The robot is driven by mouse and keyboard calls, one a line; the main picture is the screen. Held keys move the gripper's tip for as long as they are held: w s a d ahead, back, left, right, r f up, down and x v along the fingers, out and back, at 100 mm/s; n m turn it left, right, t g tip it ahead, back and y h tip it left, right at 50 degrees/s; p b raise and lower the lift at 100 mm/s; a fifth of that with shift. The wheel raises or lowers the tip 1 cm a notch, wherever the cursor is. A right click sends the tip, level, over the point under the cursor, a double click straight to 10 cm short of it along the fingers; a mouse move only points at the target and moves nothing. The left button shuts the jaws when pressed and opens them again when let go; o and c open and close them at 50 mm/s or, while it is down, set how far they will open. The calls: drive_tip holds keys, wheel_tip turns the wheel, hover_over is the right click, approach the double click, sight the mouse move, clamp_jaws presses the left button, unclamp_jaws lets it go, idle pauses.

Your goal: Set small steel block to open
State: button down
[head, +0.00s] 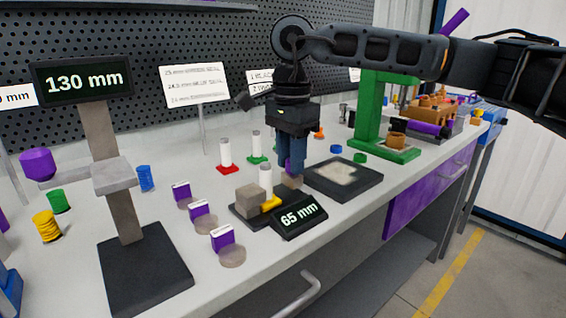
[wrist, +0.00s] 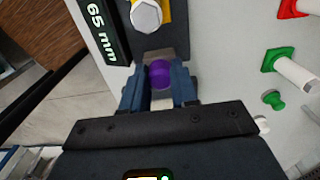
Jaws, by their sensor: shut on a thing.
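My gripper (head: 291,170) points down over the right end of a small dark fixture with a "65 mm" display (head: 300,216). Its blue fingers are shut on a purple round knob (wrist: 160,73), which sits between the fingertips in the wrist view. Grey metal shows just around the knob; the fingers hide much of it. A grey steel-looking block (head: 250,200) stands at the fixture's left end. A white cylinder on a yellow base (head: 271,202) stands between that block and my gripper. I cannot tell which grey part is the named block.
A taller stand with a "130 mm" display (head: 82,82) is at the left. Purple-and-white pieces on round discs (head: 222,238) lie left of the fixture. A dark tray (head: 342,181) and a green press (head: 382,120) stand to the right. Red-based (head: 226,156) and green-based (head: 257,148) white cylinders stand behind.

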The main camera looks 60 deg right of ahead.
drive_tip(key=shift+d, duration=0.25)
drive_tip(key=c, duration=1.2)
unclamp_jaws()
drive_tip(key=shift+s, duration=0.1)
drive_tip(key=o, duration=0.3)
drive_tip(key=shift+o, duration=0.2)
wheel_tip(320, 180, up, 8)
drive_tip(key=shift+f+p, duration=0.1)
drive_tip(key=shift+p, duration=0.35)
